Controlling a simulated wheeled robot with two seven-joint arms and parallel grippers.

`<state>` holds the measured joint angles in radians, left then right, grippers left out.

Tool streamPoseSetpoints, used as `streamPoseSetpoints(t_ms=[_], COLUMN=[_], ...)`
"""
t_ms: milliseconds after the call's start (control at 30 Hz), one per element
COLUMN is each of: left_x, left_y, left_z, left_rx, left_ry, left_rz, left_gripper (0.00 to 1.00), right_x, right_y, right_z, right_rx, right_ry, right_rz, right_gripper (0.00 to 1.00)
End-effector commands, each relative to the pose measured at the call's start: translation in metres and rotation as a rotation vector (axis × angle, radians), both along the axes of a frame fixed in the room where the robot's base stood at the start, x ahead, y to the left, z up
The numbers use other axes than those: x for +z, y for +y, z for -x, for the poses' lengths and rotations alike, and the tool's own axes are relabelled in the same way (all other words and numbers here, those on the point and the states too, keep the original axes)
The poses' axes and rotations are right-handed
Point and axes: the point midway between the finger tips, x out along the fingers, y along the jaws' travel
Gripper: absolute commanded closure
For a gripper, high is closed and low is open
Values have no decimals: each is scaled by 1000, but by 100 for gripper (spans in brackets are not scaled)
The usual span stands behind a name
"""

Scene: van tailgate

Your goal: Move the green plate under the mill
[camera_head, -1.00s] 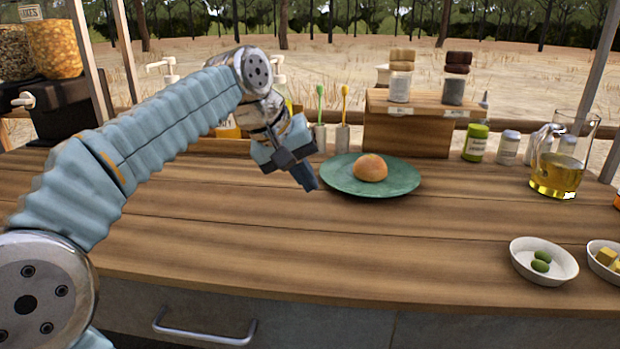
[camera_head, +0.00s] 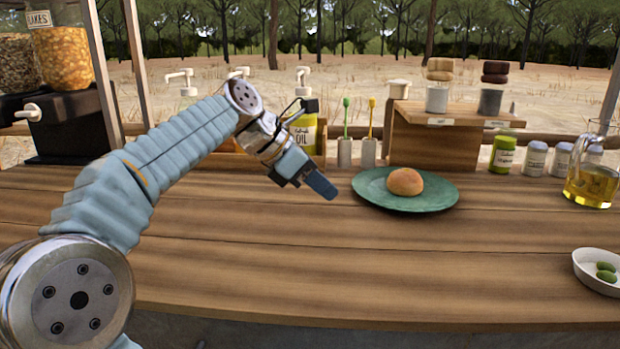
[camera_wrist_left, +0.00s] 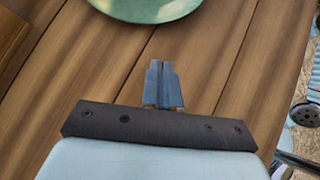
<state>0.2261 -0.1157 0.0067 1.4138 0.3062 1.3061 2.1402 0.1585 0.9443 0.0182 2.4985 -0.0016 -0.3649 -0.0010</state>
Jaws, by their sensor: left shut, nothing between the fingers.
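The green plate (camera_head: 375,192) lies flat on the wooden counter, with a round bun (camera_head: 406,181) on it. My left gripper (camera_head: 325,190) is shut and empty, just left of the plate and apart from it in the picture. In the left wrist view the closed fingers (camera_wrist_left: 163,72) point toward the plate (camera_wrist_left: 150,8), whose near rim shows at the top edge, with bare wood between. I cannot identify a mill with certainty. My right gripper is not in view.
A wooden stand (camera_head: 432,145) with two topped jars is behind the plate. Two cups with a green and a yellow utensil (camera_head: 345,150) stand to its left. An oil jug (camera_head: 592,183) and a bowl of olives (camera_head: 592,268) are at right. The front counter is clear.

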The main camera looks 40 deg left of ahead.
Motion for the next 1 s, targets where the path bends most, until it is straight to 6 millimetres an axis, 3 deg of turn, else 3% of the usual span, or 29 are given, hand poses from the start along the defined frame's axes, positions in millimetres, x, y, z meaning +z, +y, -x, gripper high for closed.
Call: streamPoseSetpoints(t_ms=[167,433,867,1000], left_x=[-29,-26,-25,-20], left_y=[-18,-38,-42,-49], left_z=[-21,-47,-51,-60], left_rx=[-4,-2,-1,-4], left_ry=[2,0,-2,3], left_rz=[-1,-3,-2,-1], left_gripper=[100,100,100,100], right_x=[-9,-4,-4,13], right_y=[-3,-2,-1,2], right_z=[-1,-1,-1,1], right_rx=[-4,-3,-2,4], right_ry=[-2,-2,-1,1], right_rz=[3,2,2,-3], right_gripper=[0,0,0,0])
